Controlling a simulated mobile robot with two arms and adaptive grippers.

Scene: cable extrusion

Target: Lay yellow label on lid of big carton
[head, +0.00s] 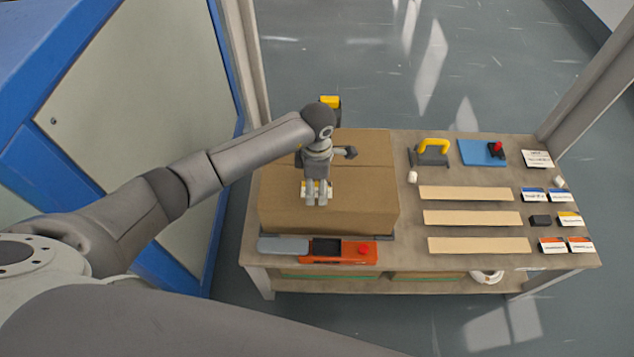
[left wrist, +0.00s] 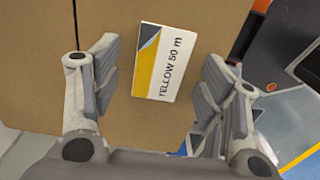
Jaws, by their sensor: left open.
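The big carton (head: 361,175) stands closed on the left part of the table, and its brown lid (left wrist: 60,45) fills much of the left wrist view. The yellow label (left wrist: 165,62) is white with a yellow stripe, a grey corner and the print "YELLOW 50 m". It appears to lie flat on the lid, a little turned. My left gripper (left wrist: 158,90) is open, with its fingers apart on either side of the label and clear of it. In the head view my left gripper (head: 316,200) hangs over the lid and hides most of the label. My right gripper is not in view.
An orange-and-grey device (head: 340,250) with a red button lies along the table's front. Right of the carton are several tan strips (head: 472,218), a yellow-handled tool (head: 433,148), a blue plate (head: 478,153) and several small labels (head: 568,219).

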